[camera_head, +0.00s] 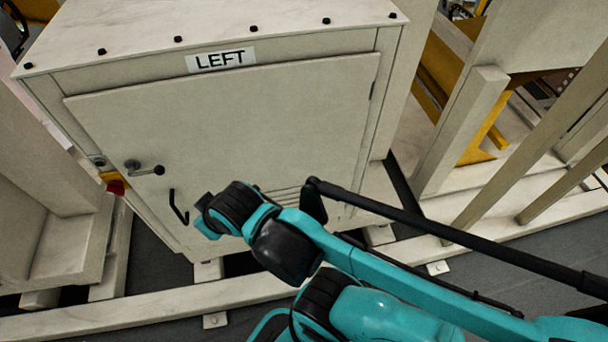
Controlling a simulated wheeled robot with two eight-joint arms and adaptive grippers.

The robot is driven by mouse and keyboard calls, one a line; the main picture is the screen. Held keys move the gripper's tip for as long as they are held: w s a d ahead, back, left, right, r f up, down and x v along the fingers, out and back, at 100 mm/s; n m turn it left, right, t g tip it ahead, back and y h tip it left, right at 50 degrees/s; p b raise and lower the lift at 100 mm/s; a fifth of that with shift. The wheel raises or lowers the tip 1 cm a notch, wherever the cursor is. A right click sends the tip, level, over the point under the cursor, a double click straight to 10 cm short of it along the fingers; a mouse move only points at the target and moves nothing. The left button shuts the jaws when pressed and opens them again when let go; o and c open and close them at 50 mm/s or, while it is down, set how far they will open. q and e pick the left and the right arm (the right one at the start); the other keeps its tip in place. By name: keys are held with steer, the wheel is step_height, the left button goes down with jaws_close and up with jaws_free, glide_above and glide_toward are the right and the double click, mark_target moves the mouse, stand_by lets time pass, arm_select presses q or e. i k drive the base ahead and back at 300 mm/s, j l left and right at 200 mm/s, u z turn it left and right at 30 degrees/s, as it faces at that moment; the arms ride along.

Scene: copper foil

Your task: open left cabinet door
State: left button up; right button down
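The left cabinet (225,30) is a cream metal box with a "LEFT" label (221,60) above its door. Its door (230,120) looks shut, flush in the frame. A lever latch (146,168) sits on the door's left side, its arm pointing right. Below it is a black bar handle (178,207). Hinges show on the door's right edge. A teal and black arm of mine reaches in from the lower right. Its forward end lies in front of the lower door, right of the handle. I can make out no gripper fingers; contact with the door cannot be told.
Cream beams and posts (460,130) stand to the right. Another cream structure (45,170) is close on the left. A low rail (130,318) crosses the floor in front.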

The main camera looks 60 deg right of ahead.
mark_target(274, 127)
steer(key=k+j+z, duration=0.1)
steer(key=z, duration=1.35)
steer(key=i+j+u, duration=0.2)
steer(key=u, duration=0.15)
steer(key=i, duration=0.05)
